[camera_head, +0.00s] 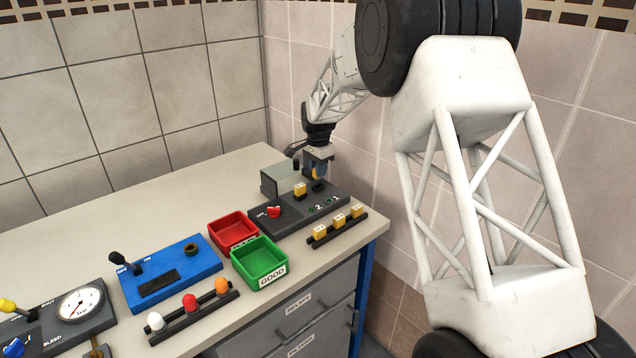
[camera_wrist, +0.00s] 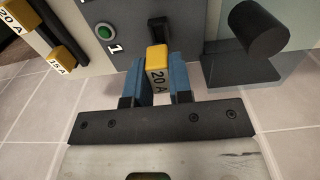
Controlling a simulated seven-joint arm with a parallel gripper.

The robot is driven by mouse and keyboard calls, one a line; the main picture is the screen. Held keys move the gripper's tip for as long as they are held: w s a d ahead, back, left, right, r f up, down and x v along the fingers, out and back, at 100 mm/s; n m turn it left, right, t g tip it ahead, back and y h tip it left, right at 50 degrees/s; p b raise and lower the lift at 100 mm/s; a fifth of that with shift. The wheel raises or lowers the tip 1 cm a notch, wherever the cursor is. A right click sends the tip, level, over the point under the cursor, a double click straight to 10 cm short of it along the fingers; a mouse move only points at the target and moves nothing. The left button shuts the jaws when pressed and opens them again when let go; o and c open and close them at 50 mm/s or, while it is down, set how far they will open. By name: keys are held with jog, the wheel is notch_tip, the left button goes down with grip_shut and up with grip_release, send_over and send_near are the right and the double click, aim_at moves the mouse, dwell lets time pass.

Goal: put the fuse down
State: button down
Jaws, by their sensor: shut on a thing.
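My gripper (camera_head: 318,166) is at the right end of a dark fuse panel (camera_head: 270,222), pointing down. In the wrist view its blue fingers (camera_wrist: 159,84) are shut on a yellow fuse (camera_wrist: 156,62) marked 20 A. A black socket (camera_wrist: 157,30) of the panel shows just beyond the fuse; I cannot tell whether they touch. In the head view the held fuse is mostly hidden by the fingers. Another yellow fuse (camera_head: 300,189) stands in the panel left of my gripper.
A clear cover (camera_head: 283,178) with a black handle (camera_wrist: 262,28) stands close to my gripper. A rack (camera_head: 322,240) with several yellow fuses lies in front of the panel. A red bin (camera_head: 232,228) and a green GOOD bin (camera_head: 259,262) stand left. Bare bench (camera_head: 150,205) lies behind the blue box (camera_head: 170,275).

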jog(key=shift+d, duration=0.1)
dwell(0.5)
jog(key=s+d+r+n, duration=0.1)
jog(key=d+r+n, duration=0.2)
jog(key=d, duration=0.6)
jog(key=s+d+r+n, duration=0.1)
jog(key=d+r+n, duration=0.25)
jog(key=d, duration=0.55)
jog(key=s+a+f+m, duration=0.1)
jog(key=s+a+m, duration=0.1)
jog(key=s+a, duration=0.5)
jog(key=s+a+f+m, duration=0.1)
jog(key=s+a, duration=0.6)
jog(key=a, duration=1.3)
jog(key=s+a+m, duration=0.3)
jog(key=s+a, duration=0.4)
jog(key=a, duration=0.6)
jog(key=shift+a+f, duration=0.25)
jog(key=shift+f, duration=0.15)
jog(key=shift+m, duration=0.25)
jog(key=shift+f, duration=3.15)
jog(key=shift+f, duration=1.85)
jog(key=shift+f, duration=0.1)
